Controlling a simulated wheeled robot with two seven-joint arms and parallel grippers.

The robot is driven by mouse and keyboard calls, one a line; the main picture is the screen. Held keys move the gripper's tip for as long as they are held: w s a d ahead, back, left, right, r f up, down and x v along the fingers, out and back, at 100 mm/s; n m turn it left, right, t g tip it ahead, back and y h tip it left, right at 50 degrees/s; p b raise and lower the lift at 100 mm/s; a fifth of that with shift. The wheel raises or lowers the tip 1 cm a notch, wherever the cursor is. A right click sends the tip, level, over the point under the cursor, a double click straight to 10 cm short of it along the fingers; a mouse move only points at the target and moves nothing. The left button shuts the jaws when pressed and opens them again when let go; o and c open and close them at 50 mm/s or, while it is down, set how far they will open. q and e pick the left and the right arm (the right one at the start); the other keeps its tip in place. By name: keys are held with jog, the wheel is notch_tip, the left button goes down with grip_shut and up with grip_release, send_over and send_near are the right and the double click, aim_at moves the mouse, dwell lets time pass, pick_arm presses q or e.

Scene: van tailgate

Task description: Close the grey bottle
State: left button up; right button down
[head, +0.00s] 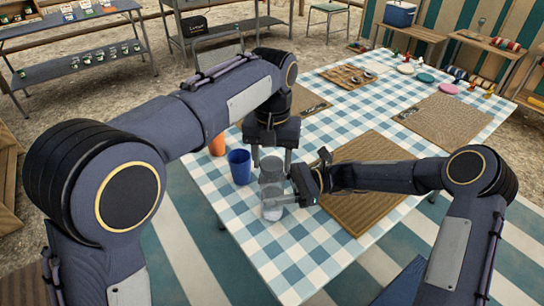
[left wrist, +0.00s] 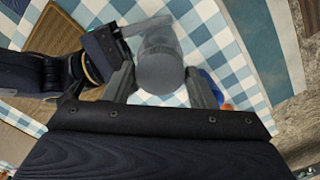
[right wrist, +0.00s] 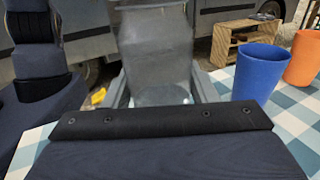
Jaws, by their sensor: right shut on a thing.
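The grey bottle (head: 272,207), a see-through cylinder, stands upright at the table's near left edge. A darker grey top, seemingly its lid (left wrist: 160,70), faces the left wrist camera; I cannot tell how it sits on the neck. My left gripper (head: 271,158) points straight down above the bottle. Its fingers are apart, one on each side of the grey top, with no clear grip on it. My right gripper (head: 290,190) comes in from the right and is shut on the bottle's body, which fills the right wrist view between the fingers (right wrist: 160,90).
A blue cup (head: 239,168) and an orange cup (head: 217,145) stand just left of the bottle. A woven mat (head: 365,205) lies to the right under my right arm. More mats and small dishes lie farther back on the checked tablecloth (head: 285,255).

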pick_arm(q)
jog(key=c, duration=0.7)
jog(key=o, duration=1.2)
notch_tip(320, 180, up, 12)
jog(key=shift+r, duration=0.1)
pick_arm(e)
jog(key=shift+c, duration=2.4)
grip_release()
